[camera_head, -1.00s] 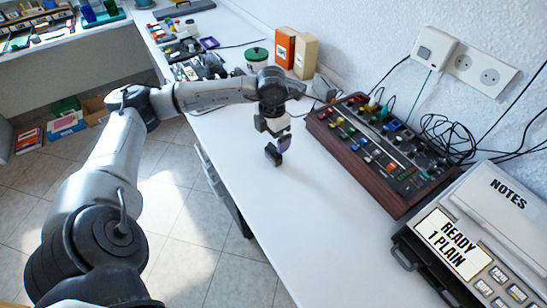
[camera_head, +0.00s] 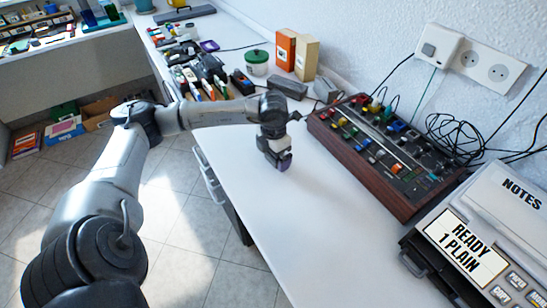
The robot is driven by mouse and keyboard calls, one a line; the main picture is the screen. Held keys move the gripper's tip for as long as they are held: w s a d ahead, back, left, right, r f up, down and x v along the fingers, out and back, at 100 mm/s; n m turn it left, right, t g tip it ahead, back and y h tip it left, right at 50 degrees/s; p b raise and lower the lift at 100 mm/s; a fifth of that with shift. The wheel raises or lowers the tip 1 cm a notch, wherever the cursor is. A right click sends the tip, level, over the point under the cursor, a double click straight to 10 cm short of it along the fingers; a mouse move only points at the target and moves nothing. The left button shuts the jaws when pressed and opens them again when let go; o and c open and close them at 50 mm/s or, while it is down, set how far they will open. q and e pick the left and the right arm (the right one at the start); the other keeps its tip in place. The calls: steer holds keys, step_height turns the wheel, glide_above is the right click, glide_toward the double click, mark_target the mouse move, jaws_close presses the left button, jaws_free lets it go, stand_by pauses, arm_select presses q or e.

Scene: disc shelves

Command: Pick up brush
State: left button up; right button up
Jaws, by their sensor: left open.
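My left gripper (camera_head: 280,160) hangs over the bare white desk (camera_head: 315,200), fingers pointing down, left of the wooden control box. It is open. A small purple patch shows at its fingertips; I cannot tell whether it is part of the gripper or a thing behind it. I cannot make out a brush for certain. Several pens or slim tools (camera_head: 194,86) lie in a group farther back on the desk, too small to tell apart. My right gripper is not in view.
A wooden control box (camera_head: 385,150) with knobs and cables stands at the right, with a printer-like machine (camera_head: 480,245) in front of it. The desk's front middle is clear.

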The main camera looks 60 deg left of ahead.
arm_select(q)
steer(key=c, duration=1)
steer(key=shift+r, duration=0.1)
steer(key=shift+r+p, duration=0.4)
steer(key=shift+r, duration=0.2)
steer(key=r, duration=0.1)
steer(key=r+p, duration=0.2)
steer(key=shift+d+r, duration=0.3)
steer(key=shift+w+d+r+p, duration=0.1)
steer(key=shift+d+r+p, duration=0.8)
steer(key=shift+d, duration=0.95)
steer(key=shift+w+d+r+p, duration=0.1)
steer(key=shift+d+r+p, duration=0.4)
steer(key=shift+d+r, duration=1)
steer(key=shift+w+d+r+p, duration=0.1)
steer(key=shift+d+r+p, duration=0.6)
steer(key=shift+d, duration=1.5)
